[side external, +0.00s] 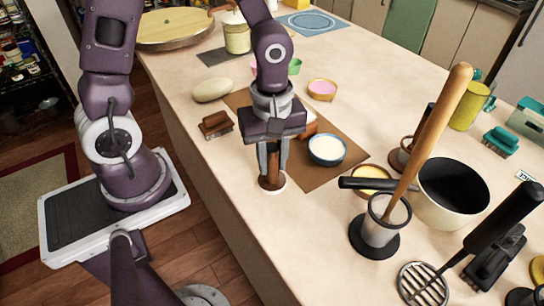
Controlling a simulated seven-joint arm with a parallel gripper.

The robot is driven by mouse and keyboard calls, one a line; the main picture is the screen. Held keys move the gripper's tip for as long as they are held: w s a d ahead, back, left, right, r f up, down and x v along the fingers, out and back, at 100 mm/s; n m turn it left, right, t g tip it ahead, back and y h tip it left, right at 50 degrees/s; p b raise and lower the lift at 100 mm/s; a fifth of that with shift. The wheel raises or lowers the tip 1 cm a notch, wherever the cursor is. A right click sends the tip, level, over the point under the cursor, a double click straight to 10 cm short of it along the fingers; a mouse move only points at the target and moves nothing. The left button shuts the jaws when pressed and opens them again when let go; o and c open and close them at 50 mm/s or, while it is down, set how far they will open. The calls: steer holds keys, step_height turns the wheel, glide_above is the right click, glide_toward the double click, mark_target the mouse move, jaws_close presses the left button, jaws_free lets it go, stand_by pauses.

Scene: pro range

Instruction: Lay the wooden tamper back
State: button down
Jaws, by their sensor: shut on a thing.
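My gripper (272,168) is in the middle of the side external view, pointing down and shut on a brown wooden piece, which looks like the wooden tamper (271,182). The tamper is upright between the fingers, with its lower end at a small white disc (272,191) near the front edge of the table. I cannot tell whether the disc is part of the tamper or lies under it, or whether the tamper bears on the table. The fingers hide part of its upper length.
A brown mat (318,172) with a blue-rimmed bowl (328,149) lies just right of my gripper. A brown block-like brush (215,124) and a pale oval stone (212,90) are to the left. A tall wooden-handled tool (432,130) stands in a holder at right, beside a pot (448,208).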

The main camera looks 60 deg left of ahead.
mark_target(271, 150)
steer(key=c, duration=1.2)
jaws_free()
steer(key=shift+r, duration=0.1)
steer(key=r, duration=0.6)
steer(key=shift+s+d+r, duration=0.2)
steer(key=shift+s+d, duration=0.05)
steer(key=s+a+r+m+t, duration=0.1)
steer(key=s+r+m+t, duration=0.1)
steer(key=m, duration=0.3)
steer(key=s+a+r+m+t, duration=0.1)
steer(key=s+r+m, duration=0.3)
steer(key=r+m, duration=0.1)
steer(key=s+a+r+m+t, duration=0.2)
steer(key=s+r+m, duration=0.1)
steer(key=r+m, duration=0.1)
steer(key=shift+s+r+m+t, duration=0.2)
steer(key=shift+r+m+t, duration=0.1)
steer(key=shift+m, duration=0.1)
